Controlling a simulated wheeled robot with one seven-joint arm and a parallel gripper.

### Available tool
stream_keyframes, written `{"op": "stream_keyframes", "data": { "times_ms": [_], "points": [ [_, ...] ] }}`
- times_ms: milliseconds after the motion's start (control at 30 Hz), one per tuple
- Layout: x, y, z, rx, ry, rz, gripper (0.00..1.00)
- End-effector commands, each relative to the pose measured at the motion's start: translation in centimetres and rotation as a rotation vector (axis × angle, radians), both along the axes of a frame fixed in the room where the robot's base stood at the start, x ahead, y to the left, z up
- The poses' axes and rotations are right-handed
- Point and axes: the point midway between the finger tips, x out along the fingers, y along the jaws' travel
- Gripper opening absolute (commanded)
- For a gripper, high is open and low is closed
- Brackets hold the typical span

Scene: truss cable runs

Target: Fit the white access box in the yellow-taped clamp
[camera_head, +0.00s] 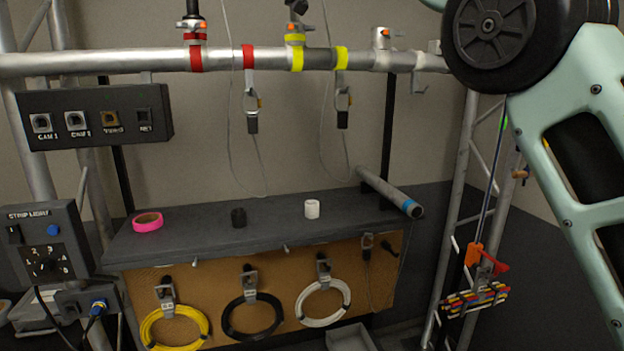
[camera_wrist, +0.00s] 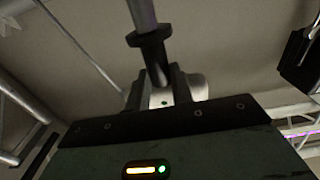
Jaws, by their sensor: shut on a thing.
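The yellow-taped clamp (camera_head: 296,39) sits on top of the horizontal truss tube, with yellow tape around the tube below it. A dark object rises above it and runs out of the picture. My gripper (camera_wrist: 160,91) shows in the wrist view with its dark fingers closed on a pale white, rounded body, which appears to be the white access box (camera_wrist: 194,86). Its lower part is hidden behind the gripper's housing. A grey rod with a black collar (camera_wrist: 149,39) extends upward from between the fingers.
The truss tube (camera_head: 120,62) also carries a red-taped clamp (camera_head: 192,37) and a bare clamp (camera_head: 384,38). Carabiners on thin lines hang below it. The dark bench (camera_head: 270,225) holds pink tape (camera_head: 147,221), a black roll, a white roll (camera_head: 312,209) and a loose tube (camera_head: 390,192).

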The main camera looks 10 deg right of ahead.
Motion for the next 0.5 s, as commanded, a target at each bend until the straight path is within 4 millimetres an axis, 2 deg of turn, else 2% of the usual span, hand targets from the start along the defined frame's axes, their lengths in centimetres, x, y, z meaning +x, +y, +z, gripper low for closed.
{"op": "stream_keyframes", "data": {
  "times_ms": [500],
  "points": [
    [-0.08,-0.02,-0.87,0.000,-0.004,0.001,0.00]
  ]
}}
